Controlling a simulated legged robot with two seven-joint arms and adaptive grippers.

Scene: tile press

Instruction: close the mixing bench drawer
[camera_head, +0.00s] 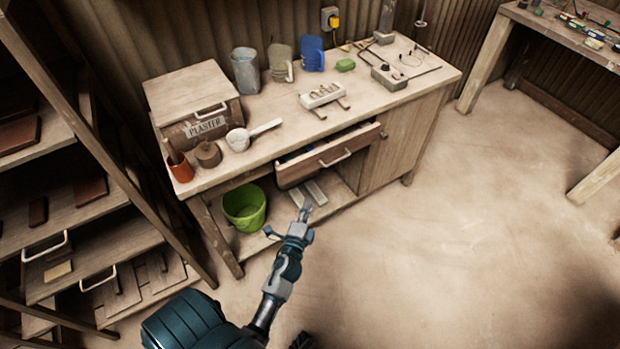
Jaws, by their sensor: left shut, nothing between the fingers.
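The mixing bench (283,117) stands against the corrugated wall. Its drawer (328,156) is pulled out, with a gap showing behind its brown front. The drawer has a pale bar handle (335,159). My left gripper (305,210) is shut and empty, in front of and below the drawer in the picture, near the bench's lower shelf. It appears apart from the drawer front. My right gripper is not in view.
A green bucket (244,208) stands on the bench's lower shelf, left of my gripper. A plaster box (193,97), a scoop (238,140) and a grey jug (245,72) are on top. A shelf rack (70,205) stands at left. The floor (480,210) at right is clear.

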